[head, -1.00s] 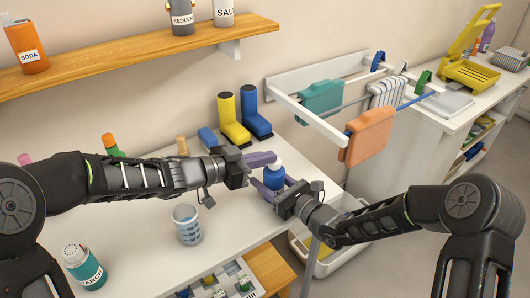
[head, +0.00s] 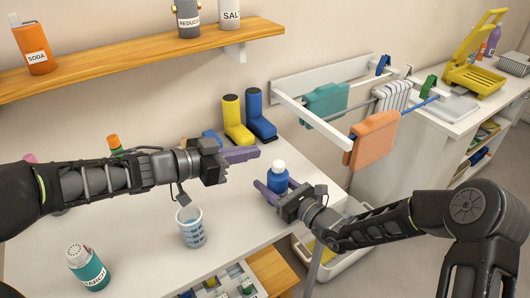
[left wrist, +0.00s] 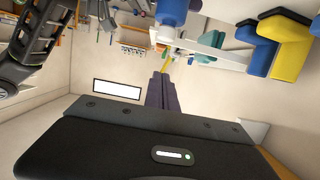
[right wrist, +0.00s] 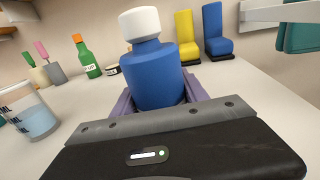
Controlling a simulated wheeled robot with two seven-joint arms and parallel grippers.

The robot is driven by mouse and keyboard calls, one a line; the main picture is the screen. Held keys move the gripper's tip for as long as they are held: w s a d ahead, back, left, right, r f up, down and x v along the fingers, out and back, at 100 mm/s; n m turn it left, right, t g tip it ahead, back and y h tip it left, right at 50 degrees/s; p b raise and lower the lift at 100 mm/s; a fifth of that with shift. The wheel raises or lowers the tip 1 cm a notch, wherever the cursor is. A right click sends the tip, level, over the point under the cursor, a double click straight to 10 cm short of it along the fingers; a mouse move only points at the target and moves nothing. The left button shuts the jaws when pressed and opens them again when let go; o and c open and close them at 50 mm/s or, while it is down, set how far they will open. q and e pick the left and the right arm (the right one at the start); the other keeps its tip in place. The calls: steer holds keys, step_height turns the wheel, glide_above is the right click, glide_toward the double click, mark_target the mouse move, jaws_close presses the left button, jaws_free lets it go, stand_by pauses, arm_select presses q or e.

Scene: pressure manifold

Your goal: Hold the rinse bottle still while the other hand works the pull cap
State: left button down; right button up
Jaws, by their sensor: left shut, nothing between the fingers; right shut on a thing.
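The rinse bottle (head: 276,181) is blue with a white pull cap (head: 279,164). It stands upright near the right edge of the white worktop. My right gripper (head: 270,190) is shut on the bottle's body from the front. The right wrist view shows the bottle (right wrist: 155,80) between purple fingers, with the white cap (right wrist: 140,24) on top and uncovered. My left gripper (head: 256,153) is shut and empty, up and left of the cap, apart from it. Its closed fingers show in the left wrist view (left wrist: 162,85).
A clear measuring cup (head: 190,228) and a teal shaker (head: 88,268) stand on the worktop (head: 140,240). Yellow (head: 236,120) and blue (head: 260,118) boot-shaped things stand behind the bottle. A drying rack (head: 315,125) with cloths is at the right. The worktop between cup and bottle is clear.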

arm_select(q)
steer(key=v, duration=0.3)
steer(key=shift+s+a+r, duration=0.1)
steer(key=shift+s+a, duration=0.15)
steer(key=shift+a, duration=0.1)
arm_select(e)
steer(key=o, duration=1.5)
steer(key=shift+d, duration=0.15)
steer(key=v, duration=1.2)
arm_select(q)
steer(key=shift+r, duration=0.1)
arm_select(e)
steer(key=shift+r, duration=0.1)
